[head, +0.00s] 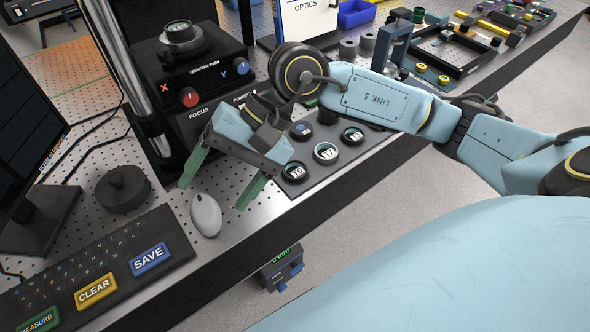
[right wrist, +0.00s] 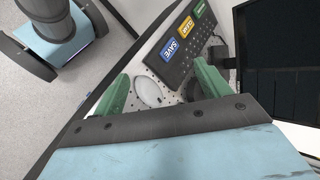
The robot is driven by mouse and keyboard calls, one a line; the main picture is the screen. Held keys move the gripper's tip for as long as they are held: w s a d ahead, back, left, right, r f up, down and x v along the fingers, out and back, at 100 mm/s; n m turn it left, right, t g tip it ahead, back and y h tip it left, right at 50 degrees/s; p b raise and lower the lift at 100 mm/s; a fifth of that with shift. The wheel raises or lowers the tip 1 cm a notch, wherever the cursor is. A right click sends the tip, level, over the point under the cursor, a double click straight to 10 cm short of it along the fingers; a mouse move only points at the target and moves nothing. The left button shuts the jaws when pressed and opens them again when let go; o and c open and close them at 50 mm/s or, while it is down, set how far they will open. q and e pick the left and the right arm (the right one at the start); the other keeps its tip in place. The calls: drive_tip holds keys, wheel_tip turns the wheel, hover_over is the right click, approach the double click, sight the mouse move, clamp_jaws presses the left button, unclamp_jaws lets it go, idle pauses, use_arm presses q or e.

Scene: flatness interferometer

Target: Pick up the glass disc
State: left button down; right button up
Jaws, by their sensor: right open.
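Several round pieces with dark rims and small number labels sit in a dark tray (head: 326,174) at the table's front edge. Among them are a pale disc (head: 326,153), a dark-rimmed disc (head: 294,171) and another disc (head: 352,136). Another round piece (head: 182,34) rests on top of the black instrument. I cannot tell which is the glass disc. My right gripper (head: 220,182) is open and empty, left of the tray and above the table by the white mouse. In the right wrist view, its green fingers (right wrist: 161,90) are spread, with no disc between them. My left gripper is not in view.
The white mouse (head: 206,214) lies below the right gripper. A keyboard (head: 93,262) with coloured keys, a round black knob (head: 123,188) and a monitor (head: 28,130) stand to the left. The instrument (head: 190,75) with red and blue knobs rises behind the tray.

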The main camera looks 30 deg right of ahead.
drive_tip(key=w+d+f+n+t+h, duration=0.15)
drive_tip(key=w+d+h, duration=0.3)
drive_tip(key=d, duration=0.45)
drive_tip(key=n+h, duration=0.2)
drive_tip(key=h, duration=0.3)
hover_over(295, 169)
drive_tip(key=shift+m+t, duration=0.25)
drive_tip(key=f, duration=0.4)
drive_tip(key=s+f, duration=0.1)
drive_tip(key=f, duration=0.1)
drive_tip(key=shift+a+f, duration=0.25)
drive_tip(key=shift+f, duration=0.05)
drive_tip(key=shift+w+d+f+p, duration=0.15)
drive_tip(key=shift+w+f, duration=0.05)
drive_tip(key=shift+f, duration=1.4)
drive_tip(key=shift+w+d+f+p, duration=0.1)
drive_tip(key=shift+w+f+p, duration=0.05)
drive_tip(key=shift+f, duration=1.4)
drive_tip(key=shift+r, duration=0.1)
drive_tip(key=c, duration=1.1)
